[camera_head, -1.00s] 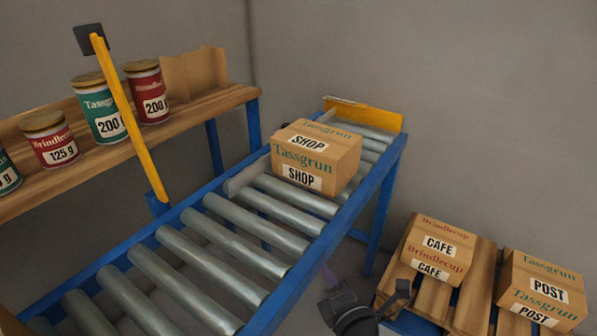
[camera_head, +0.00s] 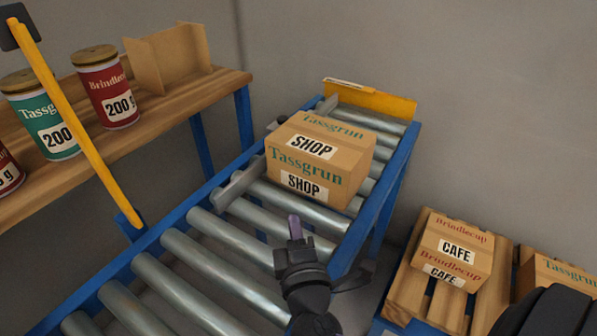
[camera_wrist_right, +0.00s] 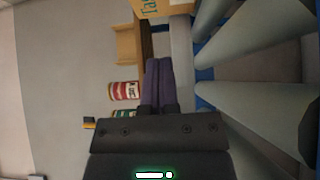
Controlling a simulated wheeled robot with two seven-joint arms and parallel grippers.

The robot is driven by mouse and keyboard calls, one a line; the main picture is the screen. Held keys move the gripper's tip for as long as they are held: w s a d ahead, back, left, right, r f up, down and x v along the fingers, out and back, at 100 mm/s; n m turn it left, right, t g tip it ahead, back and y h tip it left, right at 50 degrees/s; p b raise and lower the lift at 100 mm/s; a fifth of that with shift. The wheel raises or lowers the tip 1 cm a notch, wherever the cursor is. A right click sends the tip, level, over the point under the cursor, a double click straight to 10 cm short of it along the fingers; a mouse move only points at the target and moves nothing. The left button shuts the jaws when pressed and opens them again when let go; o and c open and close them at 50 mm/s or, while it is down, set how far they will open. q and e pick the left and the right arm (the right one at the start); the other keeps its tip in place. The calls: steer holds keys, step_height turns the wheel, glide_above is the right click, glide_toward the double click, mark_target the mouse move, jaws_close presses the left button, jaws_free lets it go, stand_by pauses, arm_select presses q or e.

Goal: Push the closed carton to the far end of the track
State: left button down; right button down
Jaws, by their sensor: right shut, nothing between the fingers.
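The closed carton (camera_head: 320,160), labelled Tassgrun SHOP, sits on the rollers of the track (camera_head: 185,272) toward its far end, short of the yellow end stop (camera_head: 370,99). My right gripper (camera_head: 294,226) is over the rollers, on the near side of the carton and apart from it. Its purple fingers are together and empty; they also show in the right wrist view (camera_wrist_right: 158,82), where part of the carton (camera_wrist_right: 165,8) shows at the top edge. My left gripper is not in view.
A wooden shelf (camera_head: 180,107) with tins and an open carton stands at the left. A yellow arm (camera_head: 75,125) rises beside the track. A Brindlecup CAFE carton (camera_head: 452,250) and a Tassgrun carton (camera_head: 560,275) stand on a pallet at the right.

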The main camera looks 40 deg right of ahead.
mark_target(298, 170)
steer(key=b+x, duration=0.1)
steer(key=x, duration=0.6)
steer(key=shift+w+d+f, duration=0.1)
steer(key=shift+w+d, duration=0.05)
steer(key=shift+w, duration=0.1)
steer(key=d, duration=0.1)
steer(key=w+d, duration=0.1)
steer(key=d, duration=0.1)
steer(key=shift+w+d+b, duration=0.3)
steer(key=shift+d, duration=0.1)
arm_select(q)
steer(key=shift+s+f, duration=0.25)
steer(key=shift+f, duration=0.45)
arm_select(e)
steer(key=shift+d, duration=0.15)
